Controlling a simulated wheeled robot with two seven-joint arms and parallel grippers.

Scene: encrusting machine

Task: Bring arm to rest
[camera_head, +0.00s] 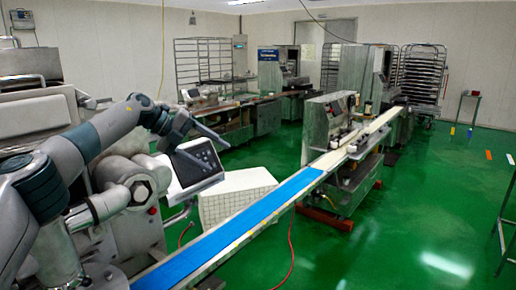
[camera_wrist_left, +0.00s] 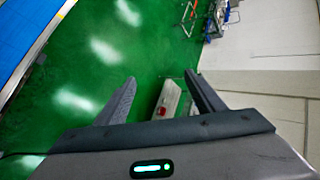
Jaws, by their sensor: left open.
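My left arm comes in from the left of the head view, in front of the large encrusting machine (camera_head: 45,115). My left gripper (camera_head: 215,157) is raised in the air near the machine's control panel (camera_head: 197,170). In the left wrist view my left gripper (camera_wrist_left: 160,77) shows two dark fingers spread apart. Nothing is between the fingers; the green floor shows behind them. Whether the gripper touches the panel cannot be told, but it overlaps it in the picture. My right gripper is in neither view.
A blue conveyor belt (camera_head: 235,225) runs diagonally from the lower left to a second machine (camera_head: 328,130). A white ribbed box (camera_head: 238,190) stands behind the belt. Tray racks (camera_head: 420,80) stand at the back. The green floor (camera_head: 420,215) at the right is mostly clear.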

